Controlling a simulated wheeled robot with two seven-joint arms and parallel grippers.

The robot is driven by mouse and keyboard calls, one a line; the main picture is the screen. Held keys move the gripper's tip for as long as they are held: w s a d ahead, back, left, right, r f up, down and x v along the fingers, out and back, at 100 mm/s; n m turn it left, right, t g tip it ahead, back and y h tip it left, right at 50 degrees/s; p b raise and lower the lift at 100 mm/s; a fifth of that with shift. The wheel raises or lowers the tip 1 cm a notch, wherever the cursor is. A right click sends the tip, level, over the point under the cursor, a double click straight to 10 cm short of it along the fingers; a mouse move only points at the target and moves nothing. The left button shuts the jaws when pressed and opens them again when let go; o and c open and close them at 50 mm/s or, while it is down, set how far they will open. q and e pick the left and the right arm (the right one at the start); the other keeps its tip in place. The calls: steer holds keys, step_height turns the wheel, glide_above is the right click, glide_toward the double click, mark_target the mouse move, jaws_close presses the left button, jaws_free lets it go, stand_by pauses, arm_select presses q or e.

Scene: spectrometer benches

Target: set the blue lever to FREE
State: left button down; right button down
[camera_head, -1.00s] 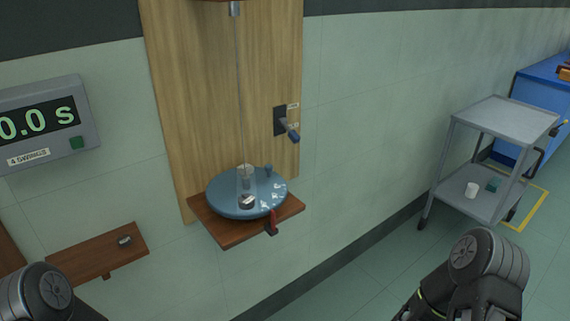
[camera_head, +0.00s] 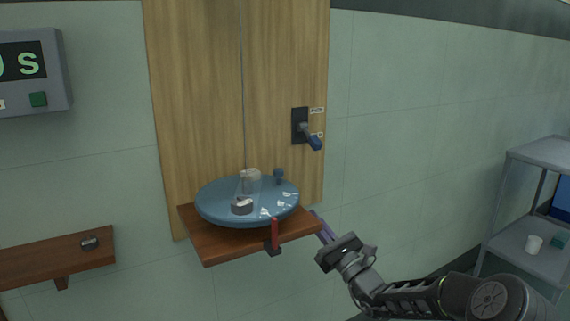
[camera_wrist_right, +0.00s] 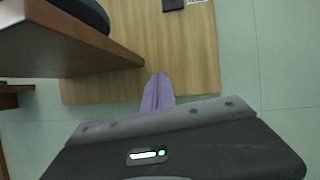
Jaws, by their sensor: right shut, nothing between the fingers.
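The blue lever (camera_head: 313,142) sticks out of a black plate (camera_head: 299,118) on the right side of the wooden wall panel. It points down and to the right, close to the lower of two small white labels (camera_head: 317,110); their words are too small to read. My right gripper (camera_head: 320,221) is shut and empty. It is below the lever and just right of the shelf, apart from both. In the right wrist view its purple fingers (camera_wrist_right: 158,88) are together, with the black plate (camera_wrist_right: 172,4) at the top edge. My left gripper is out of view.
A wooden shelf (camera_head: 220,249) carries a blue round disc (camera_head: 215,212) and a red-handled clamp (camera_head: 275,235), close left of my right gripper. A thin wire hangs above the disc. A grey cart (camera_head: 545,150) stands at far right. Wall space right of the lever is clear.

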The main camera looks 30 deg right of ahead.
mark_target(310, 136)
steer(key=s+d+r+m+t+h, duration=0.2)
steer(key=d+r+m+t+h, duration=0.1)
steer(key=r, duration=0.2)
steer(key=shift+r, duration=0.15)
steer(key=shift+w, duration=0.1)
steer(key=w+r+p, duration=0.1)
steer(key=w+r, duration=0.5)
steer(key=r, duration=0.4)
steer(key=shift+d+p, duration=0.1)
steer(key=shift+p, duration=0.3)
